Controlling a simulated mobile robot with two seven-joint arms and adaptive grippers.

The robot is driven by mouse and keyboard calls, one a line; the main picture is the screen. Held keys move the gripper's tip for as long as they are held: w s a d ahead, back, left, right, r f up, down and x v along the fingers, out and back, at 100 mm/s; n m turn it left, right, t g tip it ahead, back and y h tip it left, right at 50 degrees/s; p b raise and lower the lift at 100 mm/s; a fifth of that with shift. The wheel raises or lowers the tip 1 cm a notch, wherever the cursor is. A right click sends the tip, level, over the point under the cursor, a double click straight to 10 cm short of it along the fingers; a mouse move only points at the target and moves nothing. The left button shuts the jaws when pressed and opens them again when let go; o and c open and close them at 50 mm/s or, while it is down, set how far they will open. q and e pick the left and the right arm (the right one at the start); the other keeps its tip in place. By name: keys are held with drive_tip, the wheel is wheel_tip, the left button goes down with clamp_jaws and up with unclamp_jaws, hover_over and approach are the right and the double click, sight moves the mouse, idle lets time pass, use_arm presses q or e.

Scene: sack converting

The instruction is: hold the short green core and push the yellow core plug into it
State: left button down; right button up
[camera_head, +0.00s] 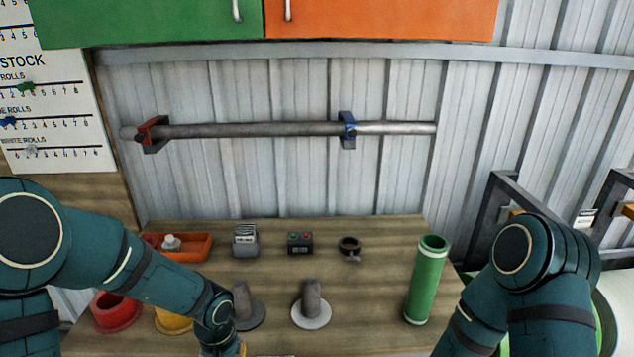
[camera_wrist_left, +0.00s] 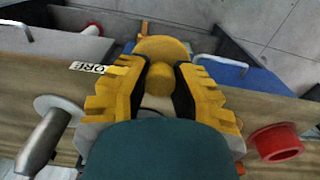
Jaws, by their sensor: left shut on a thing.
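A green core (camera_head: 427,280), a hollow tube with lighter bands near both ends, stands upright at the right of the bench in the head view. My left gripper (camera_wrist_left: 160,82) is shut on a yellow core plug (camera_wrist_left: 163,48), its round flange and stub showing between the yellow fingers in the left wrist view. In the head view my left gripper is at the bottom edge, mostly cut off, well left of the green core and apart from it. My right arm comes in at the lower right, but its gripper is out of view.
A red plug (camera_head: 115,312) and another yellow round piece (camera_head: 173,320) are at the left, the latter partly hidden by my arm. Two grey posts on discs (camera_head: 311,305) stand mid-bench. Behind are an orange tray (camera_head: 190,255), a button box (camera_head: 300,243) and a dark collar (camera_head: 349,246).

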drive_tip(key=shift+s+a+r+y, duration=0.2)
drive_tip(key=shift+r+y, duration=0.05)
drive_tip(key=shift+y, duration=0.05)
drive_tip(key=c, duration=0.9)
drive_tip(key=shift+d, duration=0.2)
drive_tip(key=shift+c, duration=0.2)
